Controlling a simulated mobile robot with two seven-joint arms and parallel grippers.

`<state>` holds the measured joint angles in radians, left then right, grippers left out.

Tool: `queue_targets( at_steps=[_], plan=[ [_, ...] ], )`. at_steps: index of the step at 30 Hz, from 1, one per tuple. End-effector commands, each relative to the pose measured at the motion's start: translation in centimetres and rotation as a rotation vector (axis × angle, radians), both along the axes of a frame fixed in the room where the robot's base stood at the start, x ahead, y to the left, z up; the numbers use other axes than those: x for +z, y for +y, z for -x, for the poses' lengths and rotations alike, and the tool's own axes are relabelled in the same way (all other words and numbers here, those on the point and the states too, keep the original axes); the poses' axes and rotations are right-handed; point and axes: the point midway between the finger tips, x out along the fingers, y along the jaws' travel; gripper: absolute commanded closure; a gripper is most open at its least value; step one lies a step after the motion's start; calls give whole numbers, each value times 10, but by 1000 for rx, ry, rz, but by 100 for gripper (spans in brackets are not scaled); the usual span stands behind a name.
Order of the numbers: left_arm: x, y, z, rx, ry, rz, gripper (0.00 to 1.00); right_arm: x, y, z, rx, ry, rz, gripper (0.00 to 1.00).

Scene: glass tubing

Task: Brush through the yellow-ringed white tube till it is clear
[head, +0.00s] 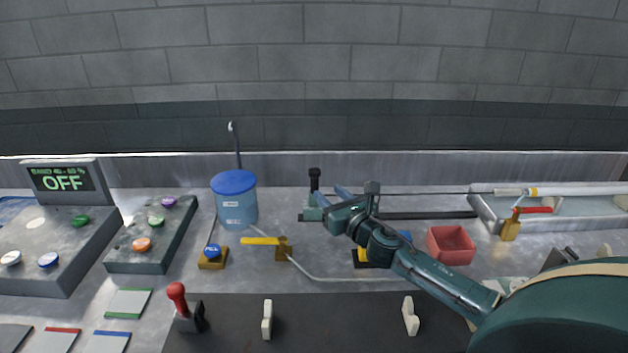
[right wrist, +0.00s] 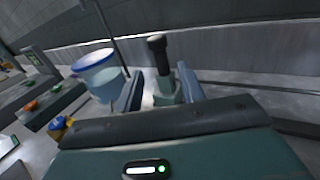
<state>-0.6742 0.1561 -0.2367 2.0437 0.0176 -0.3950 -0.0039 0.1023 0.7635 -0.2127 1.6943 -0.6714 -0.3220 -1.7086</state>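The white tube (head: 585,190) with a yellow ring (head: 533,191) lies level at the far right, above a metal tray. A thin dark rod (head: 440,193) runs from near my right gripper toward the tube's left end; how far it enters is hidden. A black upright handle (head: 314,180) stands on a teal block at the left end of a dark rail. My right gripper (head: 336,201) is at this handle. In the right wrist view the handle (right wrist: 158,55) rises between the two parted fingers (right wrist: 160,92), with a gap visible on the left. My left gripper is not in view.
A blue-lidded container (head: 237,205) stands left of the handle. A yellow lever valve (head: 265,241), a red bin (head: 450,246) and a metal tray (head: 487,212) are nearby. Button panels (head: 150,240) and a display reading OFF (head: 63,182) are at the left.

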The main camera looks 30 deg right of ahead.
Motion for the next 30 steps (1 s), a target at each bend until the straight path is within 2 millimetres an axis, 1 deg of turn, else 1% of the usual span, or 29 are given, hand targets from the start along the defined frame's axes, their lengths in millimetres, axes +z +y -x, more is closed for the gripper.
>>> queue_targets(
  at_steps=[1, 6, 9, 13, 18, 27, 30],
  plan=[
    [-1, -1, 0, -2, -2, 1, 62, 1, -1, -10, -2, -4, -1, 61],
    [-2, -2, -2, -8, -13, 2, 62, 0, -3, -40, -2, -3, -2, 61],
    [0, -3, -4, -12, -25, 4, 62, 0, -4, -56, 0, -3, -1, 61],
    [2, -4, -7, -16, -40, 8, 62, -1, -6, -71, -1, -2, -1, 61],
    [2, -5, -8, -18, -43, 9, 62, 0, -7, -81, 0, 0, 1, 61],
    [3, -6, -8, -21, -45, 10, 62, 0, -6, -83, 1, 0, 1, 61],
    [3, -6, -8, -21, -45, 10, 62, 0, -7, -83, 1, 0, 1, 68]
  ],
)
